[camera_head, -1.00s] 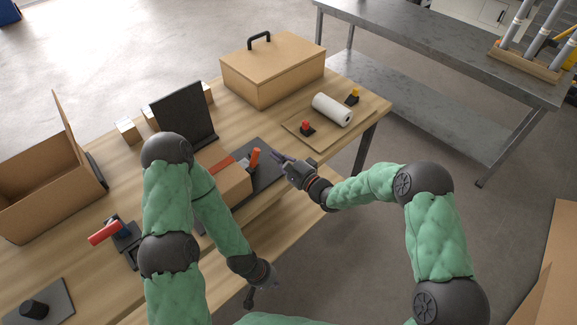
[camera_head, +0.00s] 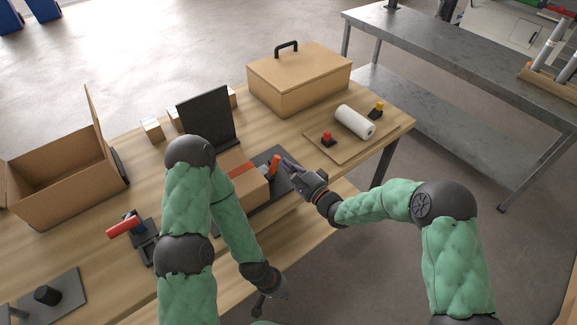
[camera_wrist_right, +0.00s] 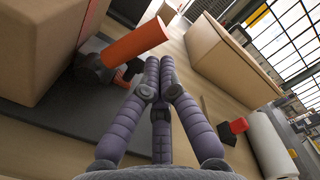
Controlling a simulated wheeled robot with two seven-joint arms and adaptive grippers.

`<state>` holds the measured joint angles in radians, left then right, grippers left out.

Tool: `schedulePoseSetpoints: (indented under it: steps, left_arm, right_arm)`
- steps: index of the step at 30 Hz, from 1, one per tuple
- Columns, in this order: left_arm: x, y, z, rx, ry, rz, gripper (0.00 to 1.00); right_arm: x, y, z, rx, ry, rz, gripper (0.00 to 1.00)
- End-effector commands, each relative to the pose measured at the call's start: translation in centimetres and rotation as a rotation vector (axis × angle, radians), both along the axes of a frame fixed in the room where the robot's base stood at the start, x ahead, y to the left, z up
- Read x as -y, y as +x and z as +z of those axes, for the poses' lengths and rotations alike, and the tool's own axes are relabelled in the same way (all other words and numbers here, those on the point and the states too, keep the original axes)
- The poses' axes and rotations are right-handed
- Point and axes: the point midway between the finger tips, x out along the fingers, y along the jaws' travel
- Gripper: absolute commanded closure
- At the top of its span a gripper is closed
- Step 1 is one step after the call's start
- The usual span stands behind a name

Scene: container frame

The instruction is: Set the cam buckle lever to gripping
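The cam buckle's orange lever (camera_head: 275,165) stands up at a tilt at the right end of a cardboard box (camera_head: 240,183) with an orange-red strap (camera_head: 243,169) across it. In the right wrist view the lever (camera_wrist_right: 136,42) slants up and right from a dark buckle base (camera_wrist_right: 92,70). My right gripper (camera_head: 286,162) is just right of the lever. Its fingertips (camera_wrist_right: 160,62) are together with nothing between them, and I see a gap to the lever. My left gripper (camera_head: 272,296) hangs low by the table's front edge, too small to read.
A black upright panel (camera_head: 207,118) stands behind the box. A red-handled clamp (camera_head: 125,226) and an open carton (camera_head: 60,185) are to the left. A lidded box (camera_head: 300,85) and a board with a white roll (camera_head: 355,121) are to the right.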

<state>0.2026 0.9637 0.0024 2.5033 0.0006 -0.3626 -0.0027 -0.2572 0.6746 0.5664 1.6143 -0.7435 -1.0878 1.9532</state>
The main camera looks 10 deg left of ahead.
Motion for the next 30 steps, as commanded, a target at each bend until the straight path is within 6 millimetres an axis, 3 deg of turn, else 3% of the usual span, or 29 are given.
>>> schedulePoseSetpoints:
  steps: [22, 30]
  left_arm:
    - [0.0, 0.0, -0.1, 0.000, 0.000, 0.000, 1.00]
    - [0.0, 0.0, -0.3, 0.000, 0.000, 0.000, 1.00]
  right_arm:
    - [-0.5, -0.6, 0.7, 0.105, -0.082, 0.001, 1.00]
    - [-1.0, -1.3, 1.4, 0.218, -0.170, 0.002, 1.00]
